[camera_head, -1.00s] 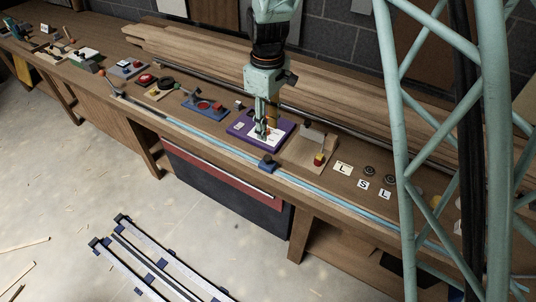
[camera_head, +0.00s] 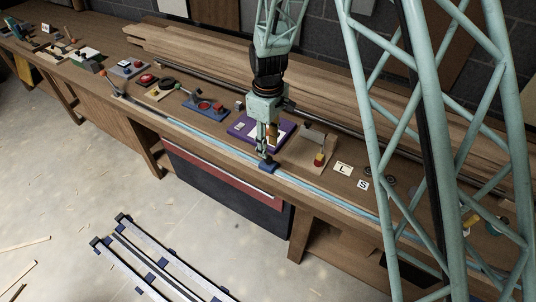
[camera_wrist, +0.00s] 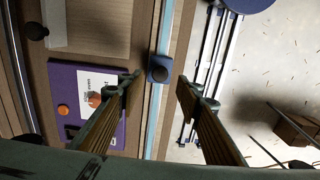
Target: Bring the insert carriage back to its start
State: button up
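The carriage is a small blue block (camera_head: 268,168) with a dark round knob, sitting on the light-blue rail (camera_head: 215,137) along the bench's front edge. In the wrist view the carriage (camera_wrist: 159,75) lies ahead, between the lines of my two fingers. My gripper (camera_head: 265,152) is just above and beside the carriage in the head view. In the wrist view my gripper (camera_wrist: 158,85) is open, with its fingers wide apart and nothing between them. I cannot tell whether a fingertip touches the knob.
A purple board (camera_head: 246,131) with a white card lies behind the rail, left of my gripper. A wooden board (camera_head: 310,151) with a red-and-yellow piece stands to the right. A blue board (camera_head: 205,107) is further left. Letter cards (camera_head: 343,168) lie to the right.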

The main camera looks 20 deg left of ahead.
aim_at(268, 158)
jog(key=shift+f, duration=2.65)
jog(key=shift+c, duration=0.5)
grip_shut()
